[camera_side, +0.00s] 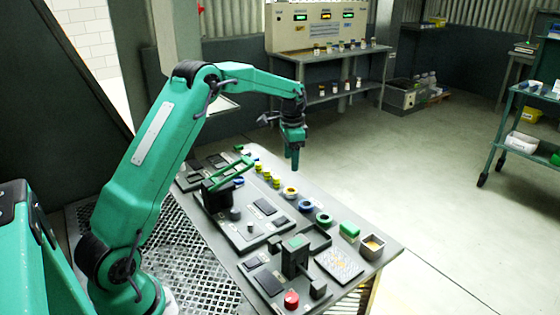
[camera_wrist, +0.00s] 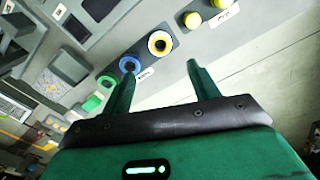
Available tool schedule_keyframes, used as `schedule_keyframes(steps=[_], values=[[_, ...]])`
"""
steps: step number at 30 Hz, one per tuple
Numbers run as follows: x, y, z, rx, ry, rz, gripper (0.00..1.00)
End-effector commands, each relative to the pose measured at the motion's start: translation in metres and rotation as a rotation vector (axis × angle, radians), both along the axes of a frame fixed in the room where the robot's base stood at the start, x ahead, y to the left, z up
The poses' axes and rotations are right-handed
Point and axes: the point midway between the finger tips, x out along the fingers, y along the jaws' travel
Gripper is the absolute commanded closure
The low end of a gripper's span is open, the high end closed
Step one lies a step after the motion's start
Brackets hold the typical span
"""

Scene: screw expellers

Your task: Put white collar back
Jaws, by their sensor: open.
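A white collar (camera_side: 290,191) with a yellow inside sits near the far long edge of the grey bench. In the wrist view the white collar (camera_wrist: 151,43) shows as a white ring on a dark round base, beyond and between my fingertips. My gripper (camera_side: 293,168) hangs above the bench, fingers pointing down, over the area by the white collar. In the wrist view my gripper (camera_wrist: 162,70) has its two green fingers well apart with nothing between them. A blue collar (camera_side: 305,206) and a green collar (camera_side: 324,218) stand in line with the white one.
Yellow knobs (camera_side: 257,167) continue the row. A green lever (camera_side: 232,172) stands on a press-like fixture behind. A dark clamp block (camera_side: 294,257), red button (camera_side: 291,299), green-topped box (camera_side: 349,231) and small cup (camera_side: 371,246) occupy the near end. The air around my gripper is clear.

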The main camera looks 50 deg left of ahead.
Motion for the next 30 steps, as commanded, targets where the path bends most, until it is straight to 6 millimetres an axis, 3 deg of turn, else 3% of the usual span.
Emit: schedule_keyframes(steps=[23,30], values=[[0.000,-0.001,0.009,0.001,-0.003,0.001,0.40],[-0.009,-0.014,0.031,0.009,-0.028,0.019,0.40]])
